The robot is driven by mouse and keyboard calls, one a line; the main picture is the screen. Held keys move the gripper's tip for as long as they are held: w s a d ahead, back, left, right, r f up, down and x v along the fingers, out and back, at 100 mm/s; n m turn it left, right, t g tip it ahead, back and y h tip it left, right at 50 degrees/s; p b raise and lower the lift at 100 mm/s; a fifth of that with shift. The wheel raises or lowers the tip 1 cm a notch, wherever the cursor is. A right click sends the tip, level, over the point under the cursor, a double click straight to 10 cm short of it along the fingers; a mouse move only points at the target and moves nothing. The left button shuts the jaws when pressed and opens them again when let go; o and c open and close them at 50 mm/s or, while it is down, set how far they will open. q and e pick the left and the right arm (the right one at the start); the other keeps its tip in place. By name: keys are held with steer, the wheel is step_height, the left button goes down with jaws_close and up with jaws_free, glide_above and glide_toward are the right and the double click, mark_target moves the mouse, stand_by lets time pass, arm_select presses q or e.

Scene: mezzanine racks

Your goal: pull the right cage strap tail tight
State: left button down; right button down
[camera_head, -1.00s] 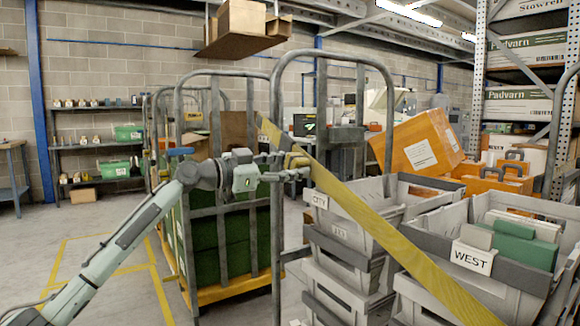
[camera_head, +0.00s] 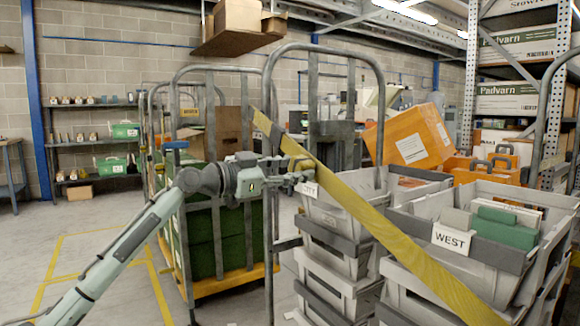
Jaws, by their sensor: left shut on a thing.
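A wide yellow strap (camera_head: 385,228) runs slantwise from the upright of the near cage (camera_head: 268,150) down to the lower right, across the front of the grey totes. My left gripper (camera_head: 298,177) reaches in from the left, past the cage upright, and its fingers meet the strap near its upper part. It is shut on the strap; the exact grip and the loose tail are hard to make out behind the fingers. My right gripper is not in view.
Grey totes stand stacked behind the strap, one labelled WEST (camera_head: 452,238). A cage with green crates (camera_head: 215,240) is behind my left arm. An orange box (camera_head: 410,138) lies tilted at the back. Open floor (camera_head: 110,265) is at left.

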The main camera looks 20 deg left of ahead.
arm_select(q)
steer(key=shift+s+d+f, duration=0.15)
steer(key=shift+d+f, duration=0.2)
steer(key=shift+d, duration=0.05)
steer(key=c, duration=0.9)
jaws_free()
steer(key=shift+o, duration=0.3)
steer(key=shift+a+r, duration=0.15)
steer(key=shift+a, duration=0.1)
steer(key=shift+s+a, duration=0.2)
steer(key=shift+s, duration=0.1)
steer(key=v, duration=1.1)
steer(key=shift+s, duration=0.1)
